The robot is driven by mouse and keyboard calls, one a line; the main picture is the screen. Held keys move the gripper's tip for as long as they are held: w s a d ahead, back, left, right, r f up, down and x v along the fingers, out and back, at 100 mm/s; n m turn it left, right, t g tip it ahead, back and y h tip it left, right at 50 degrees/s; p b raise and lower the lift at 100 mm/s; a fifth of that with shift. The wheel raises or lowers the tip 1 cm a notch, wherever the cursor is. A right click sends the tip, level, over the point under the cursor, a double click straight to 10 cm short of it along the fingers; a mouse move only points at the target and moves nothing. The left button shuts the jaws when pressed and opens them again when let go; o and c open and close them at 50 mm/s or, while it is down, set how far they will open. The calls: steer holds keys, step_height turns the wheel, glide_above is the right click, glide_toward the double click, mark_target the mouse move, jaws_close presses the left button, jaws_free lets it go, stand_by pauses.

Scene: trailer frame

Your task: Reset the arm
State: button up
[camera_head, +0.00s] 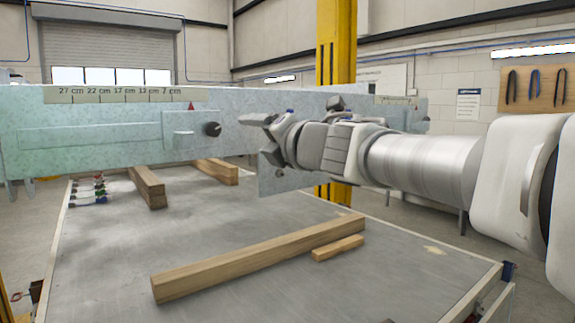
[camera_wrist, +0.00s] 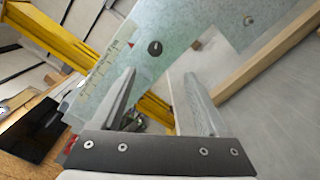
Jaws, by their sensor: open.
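My gripper (camera_head: 256,134) is at the end of my arm, which reaches in from the right in the head view. It is held above the grey table, in front of the pale green frame beam (camera_head: 90,125). In the wrist view my gripper (camera_wrist: 160,76) has its two fingers wide apart, with nothing between them. The beam (camera_wrist: 165,22) shows behind the fingers, with a round black knob (camera_wrist: 154,47) on it. Whether the fingers touch the beam I cannot tell, but they look apart from it.
The grey table (camera_head: 215,230) carries a long wooden beam (camera_head: 260,257), a short wood piece (camera_head: 338,248) and two more beams behind. Small colored items (camera_head: 90,190) lie at the left. A yellow post (camera_head: 337,50) stands behind my arm. The table's middle is clear.

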steer(key=s+d+f+m+h, duration=0.3)
steer(key=d+m+h, duration=0.1)
steer(key=d+m, duration=0.25)
steer(key=s+d+f+m+g+h+p, duration=0.1)
steer(key=s+d+f+m+h, duration=0.2)
steer(key=d+m, duration=0.35)
steer(key=s+d+f+m+h, duration=0.2)
steer(key=d+f+m+h, duration=0.2)
steer(key=d+m, duration=0.25)
steer(key=s+f+m+g+y, duration=0.1)
steer(key=s+f+m+g, duration=0.7)
steer(key=s+f, duration=1)
steer(key=s+m+p, duration=0.1)
steer(key=m, duration=0.3)
steer(key=shift+s+d+f+m, duration=0.25)
steer(key=shift+f+m, duration=0.05)
steer(key=shift+m, duration=0.05)
